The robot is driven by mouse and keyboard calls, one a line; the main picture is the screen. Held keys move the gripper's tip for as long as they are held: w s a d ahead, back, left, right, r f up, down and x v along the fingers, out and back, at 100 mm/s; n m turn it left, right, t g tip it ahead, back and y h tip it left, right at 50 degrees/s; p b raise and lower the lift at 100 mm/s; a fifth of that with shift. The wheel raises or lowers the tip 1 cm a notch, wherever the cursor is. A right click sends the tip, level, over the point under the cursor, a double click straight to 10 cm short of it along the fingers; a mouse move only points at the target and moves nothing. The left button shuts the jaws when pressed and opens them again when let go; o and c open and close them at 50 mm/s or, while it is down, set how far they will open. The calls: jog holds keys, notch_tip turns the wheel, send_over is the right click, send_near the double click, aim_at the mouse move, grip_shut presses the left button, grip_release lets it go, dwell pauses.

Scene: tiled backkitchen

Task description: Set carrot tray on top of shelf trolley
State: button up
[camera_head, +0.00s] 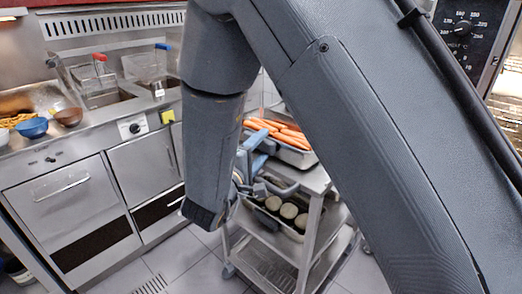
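The carrot tray (300,158) is a grey metal tray full of orange carrots. It shows between my arm links at the top of the shelf trolley (318,181). It looks level and seems to rest on the top shelf, but I cannot tell whether its base fully touches. My gripper (256,160) is at the tray's left, near side, partly hidden by my arm. I cannot see whether its fingers are closed on the tray's rim. My arm also hides the left part of the tray.
A second tray (297,235) with round, pale-cut vegetables sits on the trolley's middle shelf. A bare wire shelf (268,266) is below. Steel counters with fryers (103,97) stand at left, with a blue bowl (32,127) and a brown bowl (68,116). Tiled floor (180,258) is clear between.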

jog(key=shift+s+a+r, duration=0.2)
jog(key=shift+s+r, duration=0.05)
jog(key=shift+r, duration=0.1)
jog(key=v, duration=1.1)
jog(key=shift+s+b, duration=0.25)
jog(key=shift+b, duration=0.1)
